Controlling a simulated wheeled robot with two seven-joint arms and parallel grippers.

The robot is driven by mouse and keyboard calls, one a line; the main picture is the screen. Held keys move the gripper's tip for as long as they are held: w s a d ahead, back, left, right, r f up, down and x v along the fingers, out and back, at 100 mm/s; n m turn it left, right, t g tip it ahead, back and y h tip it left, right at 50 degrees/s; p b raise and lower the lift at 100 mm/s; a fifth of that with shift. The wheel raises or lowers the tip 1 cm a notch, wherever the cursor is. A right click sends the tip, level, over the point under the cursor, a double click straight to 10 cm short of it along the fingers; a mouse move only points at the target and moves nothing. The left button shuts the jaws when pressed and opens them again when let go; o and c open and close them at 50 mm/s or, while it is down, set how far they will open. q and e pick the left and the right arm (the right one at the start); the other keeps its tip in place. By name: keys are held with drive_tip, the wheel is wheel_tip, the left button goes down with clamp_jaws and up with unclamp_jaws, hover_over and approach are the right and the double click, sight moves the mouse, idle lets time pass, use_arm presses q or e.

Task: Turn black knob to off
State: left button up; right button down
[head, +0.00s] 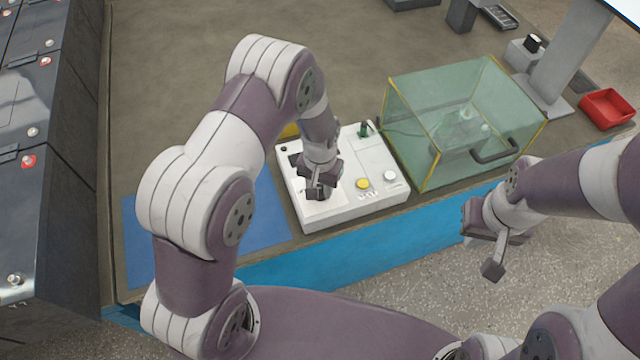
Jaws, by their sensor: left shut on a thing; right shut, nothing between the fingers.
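A white control box (345,213) stands on the table, left of a glass case. My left gripper (316,190) reaches down over the left half of its top face and is shut on a dark thing there, which I take to be the black knob. The fingers hide most of it, so I cannot read its pointer position. A yellow button (362,184), a white round knob (390,175) and a green switch (364,130) show on the box. My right gripper (487,253) is shut and empty, in front of the table edge at the right.
A greenish glass case (415,130) with yellow edges and a dark handle stands just right of the box. A red tray (606,109) and a small grey box with a black top (524,56) are farther right. Dark battery cabinets (60,120) line the left side.

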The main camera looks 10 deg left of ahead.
sight(320, 188)
idle(0.5)
use_arm(q)
drive_tip(key=o, duration=1)
drive_tip(key=shift+o, duration=0.2)
wheel_tip(320, 188, up, 13)
drive_tip(key=shift+b, duration=0.35)
drive_tip(key=shift+f, duration=0.1)
drive_tip(key=s+a+r, duration=0.2)
drive_tip(key=s+a, duration=0.1)
drive_tip(key=s, duration=0.3)
drive_tip(key=s+a+r+n+t, duration=0.1)
drive_tip(key=s+a+r, duration=0.1)
drive_tip(key=s, duration=0.5)
drive_tip(key=shift+s+a+r, duration=0.15)
drive_tip(key=shift+s+a, duration=0.15)
drive_tip(key=shift+a, duration=0.1)
